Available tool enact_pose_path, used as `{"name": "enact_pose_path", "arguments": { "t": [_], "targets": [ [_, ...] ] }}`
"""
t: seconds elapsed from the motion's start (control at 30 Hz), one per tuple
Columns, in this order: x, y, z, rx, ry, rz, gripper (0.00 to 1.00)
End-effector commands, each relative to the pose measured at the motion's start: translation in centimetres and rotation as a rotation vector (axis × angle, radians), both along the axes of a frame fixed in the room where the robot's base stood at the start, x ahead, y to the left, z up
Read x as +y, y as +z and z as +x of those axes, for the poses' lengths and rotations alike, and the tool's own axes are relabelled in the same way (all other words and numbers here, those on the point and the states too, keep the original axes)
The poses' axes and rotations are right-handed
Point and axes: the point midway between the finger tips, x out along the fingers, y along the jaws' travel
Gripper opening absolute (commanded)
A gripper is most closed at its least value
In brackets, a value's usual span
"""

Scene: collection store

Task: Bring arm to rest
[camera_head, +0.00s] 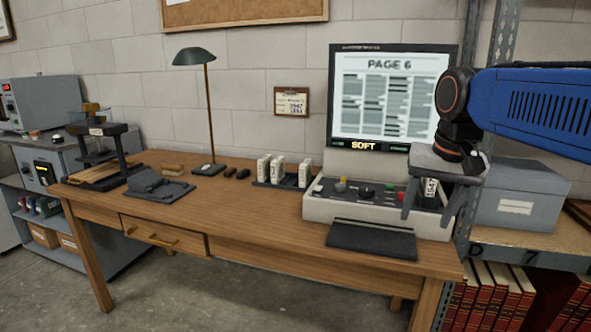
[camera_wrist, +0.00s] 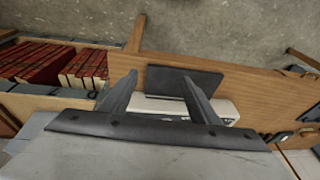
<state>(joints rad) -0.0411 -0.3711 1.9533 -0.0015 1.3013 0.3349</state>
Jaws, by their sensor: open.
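My gripper (camera_head: 426,220) hangs at the end of my blue arm at the right of the head view, with its fingers spread and pointing down. It is in front of the right part of the microfilm reader (camera_head: 345,207). A white box marked 1947 (camera_head: 431,188) shows between the fingers, seemingly at the reader; its depth relative to them is hard to tell. In the wrist view my gripper (camera_wrist: 158,80) is open and nothing is held between the fingertips. The reader's screen (camera_head: 388,95) reads PAGE 6, with SOFT below it.
The wooden desk (camera_head: 250,225) carries a lamp (camera_head: 208,115), a rack of white boxes (camera_head: 283,172) and a dark stand (camera_head: 100,155) at left. A grey box (camera_head: 515,195) sits on the metal shelf at right, close to my arm. Red volumes (camera_head: 490,295) stand below.

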Motion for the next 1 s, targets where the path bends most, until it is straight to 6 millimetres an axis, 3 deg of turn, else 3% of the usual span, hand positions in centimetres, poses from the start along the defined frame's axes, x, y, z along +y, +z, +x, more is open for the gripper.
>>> {"name": "enact_pose_path", "arguments": {
  "t": [0.1,0.5,0.7,1.0],
  "targets": [
    [-0.4,-2.9,-3.6,-0.030,0.051,-0.015,0.56],
    [-1.3,-14.0,-13.6,-0.123,0.220,-0.079,0.56],
    [-1.5,-17.7,-16.1,-0.150,0.268,-0.102,0.56],
    [-1.5,-18.5,-16.6,-0.157,0.280,-0.107,0.56]
  ]
}}
